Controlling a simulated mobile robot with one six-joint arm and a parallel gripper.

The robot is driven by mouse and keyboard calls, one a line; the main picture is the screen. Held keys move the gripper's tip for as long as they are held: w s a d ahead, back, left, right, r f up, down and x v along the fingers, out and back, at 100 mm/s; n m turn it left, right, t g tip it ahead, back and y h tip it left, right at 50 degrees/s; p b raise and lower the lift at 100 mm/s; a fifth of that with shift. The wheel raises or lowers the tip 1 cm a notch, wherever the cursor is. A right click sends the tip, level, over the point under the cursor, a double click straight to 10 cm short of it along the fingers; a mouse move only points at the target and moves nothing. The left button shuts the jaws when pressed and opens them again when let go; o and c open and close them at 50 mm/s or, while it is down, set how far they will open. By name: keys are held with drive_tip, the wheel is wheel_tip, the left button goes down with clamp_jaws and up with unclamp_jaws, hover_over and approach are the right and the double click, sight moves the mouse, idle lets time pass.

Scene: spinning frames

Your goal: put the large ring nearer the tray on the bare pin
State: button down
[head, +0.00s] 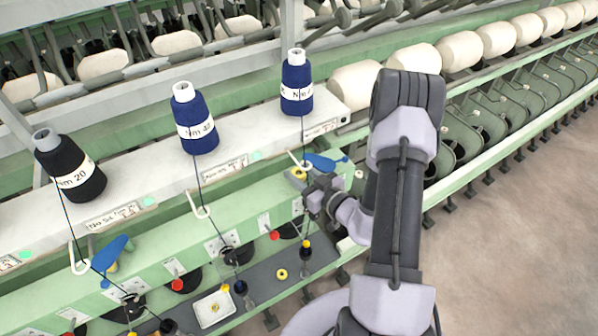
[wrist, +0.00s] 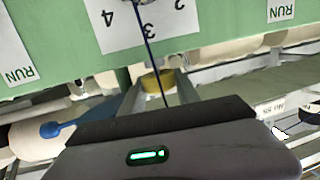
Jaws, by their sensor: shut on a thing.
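A yellow ring (head: 299,174), which I take for the large ring, is at the tip of my gripper (head: 305,184) in the head view. My gripper is shut on it, raised above the dark shelf at the front of the machine. The ring also shows in the wrist view (wrist: 158,80), between the grey fingers, with a dark thread in front of it. The white tray (head: 200,320) lies lower left on the shelf, with a small yellow ring in it. Another yellow ring (head: 282,274) lies flat on the shelf. I cannot tell which pin is bare.
Dark blue (head: 194,135) and black (head: 78,180) thread cones stand on the white rail, their threads running down through white hooks. Blue levers (head: 322,162) and red knobs (head: 177,285) stick out from the green front. A bare strip of shelf (head: 262,285) surrounds the loose ring.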

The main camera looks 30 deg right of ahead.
drive_tip(key=shift+f, duration=0.2)
drive_tip(key=c, duration=0.8)
unclamp_jaws()
drive_tip(key=shift+a, duration=0.1)
drive_tip(key=shift+s, duration=0.15)
drive_tip(key=b+v, duration=0.1)
drive_tip(key=v, duration=1.6)
drive_tip(key=shift+s+r, duration=0.1)
